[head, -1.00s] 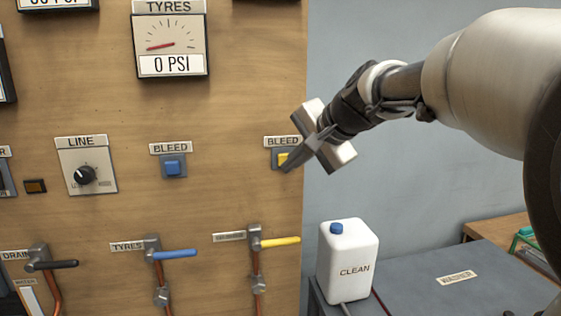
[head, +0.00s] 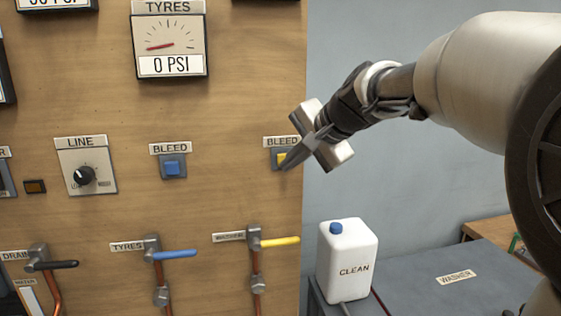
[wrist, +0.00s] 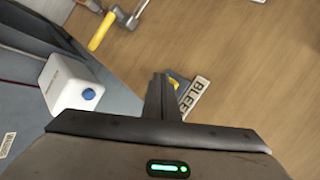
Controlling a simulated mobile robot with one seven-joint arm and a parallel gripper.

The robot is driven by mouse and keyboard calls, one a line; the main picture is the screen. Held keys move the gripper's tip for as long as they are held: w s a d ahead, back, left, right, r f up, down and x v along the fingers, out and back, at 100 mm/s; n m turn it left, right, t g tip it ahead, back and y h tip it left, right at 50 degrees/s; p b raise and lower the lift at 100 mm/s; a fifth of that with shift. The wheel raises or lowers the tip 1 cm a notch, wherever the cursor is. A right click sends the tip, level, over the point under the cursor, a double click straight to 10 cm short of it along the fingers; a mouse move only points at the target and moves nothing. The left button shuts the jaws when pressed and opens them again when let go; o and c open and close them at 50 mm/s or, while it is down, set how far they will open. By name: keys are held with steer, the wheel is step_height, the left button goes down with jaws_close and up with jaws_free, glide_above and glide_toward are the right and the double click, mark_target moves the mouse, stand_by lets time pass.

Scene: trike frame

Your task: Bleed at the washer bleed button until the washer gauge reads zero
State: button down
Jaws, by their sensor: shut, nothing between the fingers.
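The washer bleed button is a small yellow button (head: 282,157) on a grey-blue plate under a BLEED label (head: 282,141), at the board's right edge in the head view. My gripper (head: 288,165) is shut and empty, its fingertips at the button and partly covering it. I cannot tell whether they press it. In the wrist view my shut fingers (wrist: 160,82) hide most of the button beside the BLEED label (wrist: 195,95). The washer gauge's reading is out of view; only a dark lower edge of something shows above, at the top of the head view.
A blue bleed button (head: 173,167) sits to the left, below the TYRES gauge (head: 170,45) reading 0 PSI. A yellow-handled valve (head: 275,243) is below my gripper. A white CLEAN bottle (head: 348,265) stands on the grey washer top (head: 415,270). Bare wall lies to the right.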

steer(key=shift+w+a, duration=0.1)
steer(key=shift+w, duration=0.4)
stand_by(0.4)
steer(key=shift+s, duration=0.15)
stand_by(2.7)
steer(key=shift+s+d, duration=0.2)
steer(key=shift+s, duration=0.55)
steer(key=shift+s+b, duration=0.1)
steer(key=shift+b, duration=0.25)
steer(key=s+b, duration=0.1)
steer(key=s, duration=0.1)
steer(key=s+d, duration=0.1)
steer(key=s, duration=0.1)
steer(key=shift+s+b, duration=0.35)
steer(key=s+d+f+n+g+h, duration=0.1)
steer(key=s+d+f+n, duration=0.3)
steer(key=s+f, duration=0.4)
steer(key=s+d+f+n+g+h, duration=0.1)
steer(key=s+d+f+n+h, duration=0.3)
steer(key=s, duration=1.2)
step_height(320, 180, down, 4)
steer(key=shift+d+r+n+g, duration=0.15)
steer(key=shift+d+n+g, duration=0.2)
steer(key=shift+d, duration=0.55)
